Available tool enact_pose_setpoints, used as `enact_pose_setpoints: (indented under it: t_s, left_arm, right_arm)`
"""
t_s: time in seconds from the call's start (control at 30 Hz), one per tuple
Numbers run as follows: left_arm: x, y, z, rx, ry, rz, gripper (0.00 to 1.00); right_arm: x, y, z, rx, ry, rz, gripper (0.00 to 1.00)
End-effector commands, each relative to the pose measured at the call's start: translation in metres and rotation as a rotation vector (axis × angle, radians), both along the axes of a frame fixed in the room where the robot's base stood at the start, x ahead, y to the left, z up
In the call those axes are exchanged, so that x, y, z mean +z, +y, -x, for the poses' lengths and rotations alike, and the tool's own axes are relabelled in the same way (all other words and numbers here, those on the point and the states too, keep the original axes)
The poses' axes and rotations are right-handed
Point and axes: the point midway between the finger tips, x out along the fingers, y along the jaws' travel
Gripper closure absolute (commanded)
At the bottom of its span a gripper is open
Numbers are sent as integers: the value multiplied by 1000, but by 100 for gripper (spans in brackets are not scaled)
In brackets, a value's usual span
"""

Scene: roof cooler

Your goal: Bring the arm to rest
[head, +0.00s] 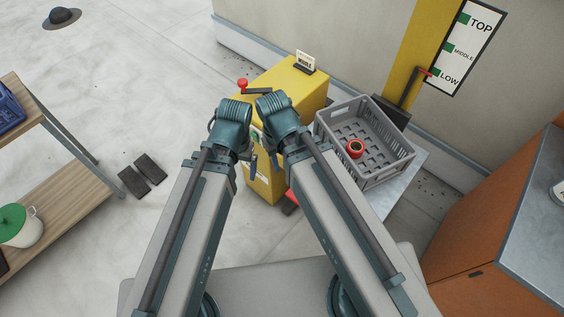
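My two arms reach forward side by side from the bottom of the head view, and their teal joints nearly meet at the middle. The left arm comes from the lower left and the right arm from the lower right.
A grey crate (395,150) holding a red ring-shaped item (355,149) stands right of the box. A wall panel (465,49) reads TOP, MIDDLE, LOW, with a red-handled lever (417,77) beside it. An orange cabinet (497,235) is right; a wooden shelf (65,185) is left. Floor between is mostly clear.

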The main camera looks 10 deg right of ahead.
Motion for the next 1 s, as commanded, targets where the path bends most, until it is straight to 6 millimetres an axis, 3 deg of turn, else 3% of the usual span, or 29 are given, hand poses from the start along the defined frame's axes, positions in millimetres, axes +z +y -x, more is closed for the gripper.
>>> enact_pose_setpoints:
  t_s: [0.13,1.0]
  left_arm:
    - [0,0,0,0,0,0,6]
    - [0,0,0,0,0,0,6]
  right_arm:
    - [0,10,11,1,1,6,58]
    - [0,10,10,0,2,5,58]
